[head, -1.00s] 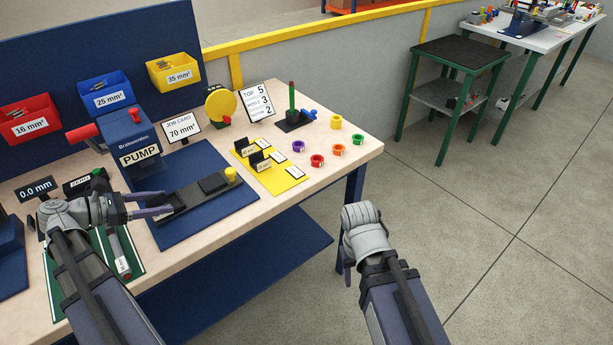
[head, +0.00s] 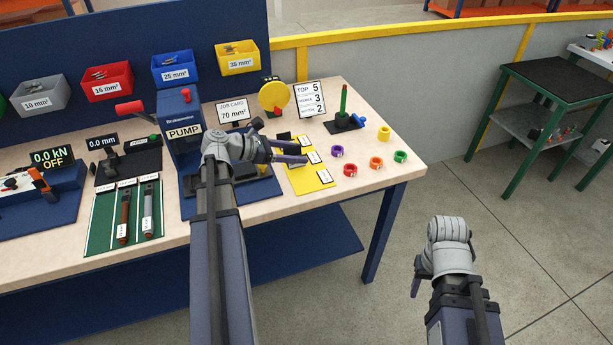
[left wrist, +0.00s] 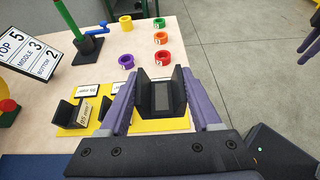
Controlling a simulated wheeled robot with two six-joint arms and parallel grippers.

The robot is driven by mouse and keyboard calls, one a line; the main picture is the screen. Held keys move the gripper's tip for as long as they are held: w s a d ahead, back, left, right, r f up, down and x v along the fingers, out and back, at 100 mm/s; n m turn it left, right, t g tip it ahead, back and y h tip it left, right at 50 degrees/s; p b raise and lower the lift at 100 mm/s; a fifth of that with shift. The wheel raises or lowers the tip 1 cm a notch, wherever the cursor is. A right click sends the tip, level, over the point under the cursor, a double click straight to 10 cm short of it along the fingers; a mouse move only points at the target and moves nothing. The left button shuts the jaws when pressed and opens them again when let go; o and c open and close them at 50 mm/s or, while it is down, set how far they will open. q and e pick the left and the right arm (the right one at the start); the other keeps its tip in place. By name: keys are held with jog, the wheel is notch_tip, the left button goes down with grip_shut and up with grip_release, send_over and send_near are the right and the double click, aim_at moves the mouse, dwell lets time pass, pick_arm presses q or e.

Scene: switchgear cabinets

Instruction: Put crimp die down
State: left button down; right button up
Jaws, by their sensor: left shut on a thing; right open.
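The black crimp die (left wrist: 162,95) sits between the purple fingers of my left gripper (left wrist: 162,88), which is shut on it. In the left wrist view it is above the right part of the yellow mat (left wrist: 176,125); I cannot tell whether it touches the mat. In the head view my left gripper (head: 305,154) reaches over the yellow mat (head: 316,186) from the left, and the die is hard to make out there. Another black die (left wrist: 68,110) stands on the mat, left of the held one. My right gripper (head: 416,286) is open and empty, off the table.
Purple (head: 337,151), red (head: 350,170), orange (head: 376,162) and green (head: 400,157) rings lie right of the mat. A green post on a black base (head: 343,121) stands behind. The blue pump (head: 182,125) is left. The table's front right corner is clear.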

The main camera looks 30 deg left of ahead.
pick_arm(q)
jog(key=w+d+r, duration=0.1)
jog(key=w+d, duration=0.1)
jog(key=b, duration=0.6)
send_over(304, 182)
notch_tip(304, 182, down, 6)
jog(key=shift+f, duration=0.2)
notch_tip(304, 182, down, 4)
jog(key=b, duration=0.3)
jog(key=shift+r+b, duration=0.2)
jog(key=shift+b, duration=0.15)
jog(key=shift+f, duration=0.15)
jog(key=shift+c, duration=0.4)
grip_release()
